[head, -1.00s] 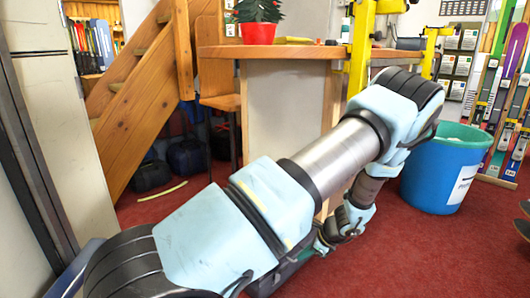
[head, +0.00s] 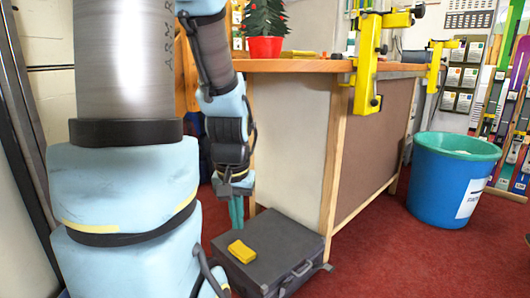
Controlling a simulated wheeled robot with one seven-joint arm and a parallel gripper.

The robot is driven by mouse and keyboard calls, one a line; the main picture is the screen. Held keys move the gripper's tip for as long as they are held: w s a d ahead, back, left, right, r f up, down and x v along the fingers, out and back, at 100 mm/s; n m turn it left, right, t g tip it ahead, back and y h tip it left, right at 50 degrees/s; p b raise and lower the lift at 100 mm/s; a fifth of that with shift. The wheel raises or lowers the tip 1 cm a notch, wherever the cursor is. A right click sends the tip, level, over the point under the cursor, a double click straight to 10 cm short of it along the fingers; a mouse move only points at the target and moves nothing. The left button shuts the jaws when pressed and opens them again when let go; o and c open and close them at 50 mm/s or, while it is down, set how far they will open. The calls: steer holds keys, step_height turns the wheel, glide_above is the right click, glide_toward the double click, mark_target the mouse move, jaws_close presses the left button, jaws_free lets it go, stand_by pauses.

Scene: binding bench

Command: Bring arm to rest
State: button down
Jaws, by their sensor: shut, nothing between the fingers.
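My arm stands folded at the left of the head view, with its links close to the camera. The forearm comes down beside the bench to my gripper (head: 236,212). Its slim teal fingers point down and are together, with nothing seen between them. They appear near the left side of a dark grey case (head: 280,240) on the floor. I cannot tell whether they touch it. A yellow block (head: 241,251) lies on top of the case, a little below the fingertips in the picture.
The wooden-topped bench (head: 310,66) stands behind the case, with yellow clamps (head: 366,60) at its edge and a small potted tree (head: 264,30) on top. A blue bin (head: 450,178) stands at the right. Red carpet (head: 385,250) is open between the case and the bin.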

step_height(320, 180, up, 33)
steer(key=p, duration=3.2)
steer(key=shift+s+a+f+n, duration=0.2)
steer(key=shift+s+a+n, duration=0.05)
steer(key=shift+s+n, duration=0.1)
